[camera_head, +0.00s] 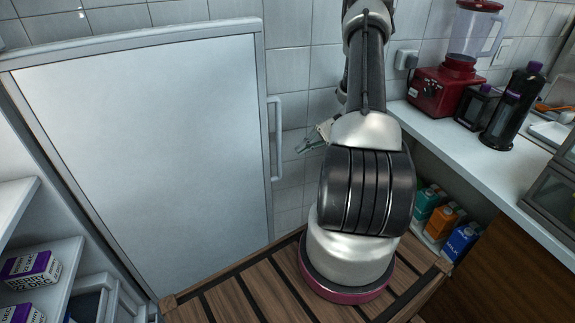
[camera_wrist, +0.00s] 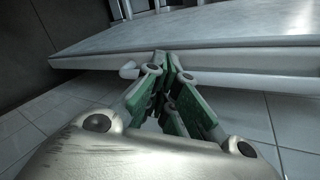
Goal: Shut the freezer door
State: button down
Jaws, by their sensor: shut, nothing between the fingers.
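The freezer door (camera_head: 150,130) is a large pale grey panel filling the left half of the head view. Its vertical bar handle (camera_head: 275,140) is on the panel's right edge. In the wrist view, my gripper's green-padded fingers (camera_wrist: 165,60) are together and empty. Their tips point at the door's edge (camera_wrist: 230,50) and overlap the pale handle bar (camera_wrist: 128,71); contact is unclear.
White shelves (camera_head: 60,262) with purple-and-white boxes (camera_head: 30,266) are at the lower left. A counter (camera_head: 440,140) on the right holds a red blender (camera_head: 445,90) and dark bottles. Several cartons (camera_head: 461,241) stand below it. A slatted wooden platform (camera_head: 235,290) spans the lower middle.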

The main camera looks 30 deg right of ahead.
jog(key=w+d+f+t+y, duration=0.1)
jog(key=w+d+f+t, duration=0.1)
jog(key=d+f+t, duration=0.3)
jog(key=w+d+f+t+y, duration=0.1)
jog(key=w+f+t, duration=0.25)
jog(key=f, duration=0.25)
jog(key=x, duration=1)
jog(key=shift+s+a, duration=0.2)
jog(key=shift+s, duration=0.55)
jog(key=shift+s+a, duration=0.2)
jog(key=shift+s, duration=0.55)
jog(key=shift+s+a, duration=0.2)
jog(key=shift+s, duration=0.55)
